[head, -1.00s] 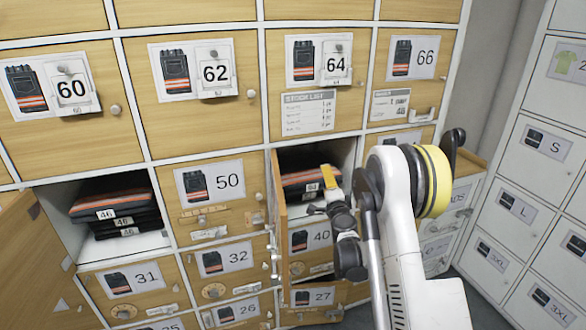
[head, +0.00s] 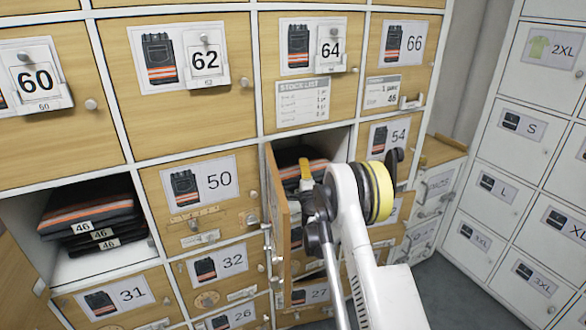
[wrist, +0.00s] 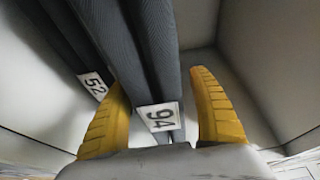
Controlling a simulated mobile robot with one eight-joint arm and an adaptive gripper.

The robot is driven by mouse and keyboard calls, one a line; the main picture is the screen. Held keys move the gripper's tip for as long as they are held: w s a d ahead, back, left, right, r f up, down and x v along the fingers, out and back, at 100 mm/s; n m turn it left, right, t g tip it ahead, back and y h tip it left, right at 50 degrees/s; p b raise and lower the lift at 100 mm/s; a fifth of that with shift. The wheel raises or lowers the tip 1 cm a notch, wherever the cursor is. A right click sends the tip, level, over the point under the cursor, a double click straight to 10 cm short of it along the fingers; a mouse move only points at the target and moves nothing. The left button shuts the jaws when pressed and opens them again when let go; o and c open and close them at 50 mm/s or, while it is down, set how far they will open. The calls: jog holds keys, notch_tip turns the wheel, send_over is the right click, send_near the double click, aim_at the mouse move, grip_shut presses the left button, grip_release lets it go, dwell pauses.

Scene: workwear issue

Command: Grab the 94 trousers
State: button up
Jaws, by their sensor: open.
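The 94 trousers (wrist: 155,65) are a dark folded pair with a white tag reading 94 (wrist: 159,117), seen close in the wrist view. My gripper (wrist: 158,82) is open, with one yellow finger on each side of the 94 fold. The left finger looks close to the fabric; a gap shows on the right. I cannot tell whether either finger touches it. Trousers tagged 52 (wrist: 92,84) lie just left of them. In the head view my gripper (head: 306,180) is at the open compartment, hiding much of the dark, orange-striped stack (head: 305,168) inside.
The compartment's wooden door (head: 278,215) stands open just left of my gripper. Another open compartment at the left holds a stack tagged 46 (head: 95,215). Closed numbered doors surround both, and white lockers (head: 520,130) stand at the right.

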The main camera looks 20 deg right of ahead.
jog(key=c, duration=1.5)
jog(key=shift+r, duration=0.1)
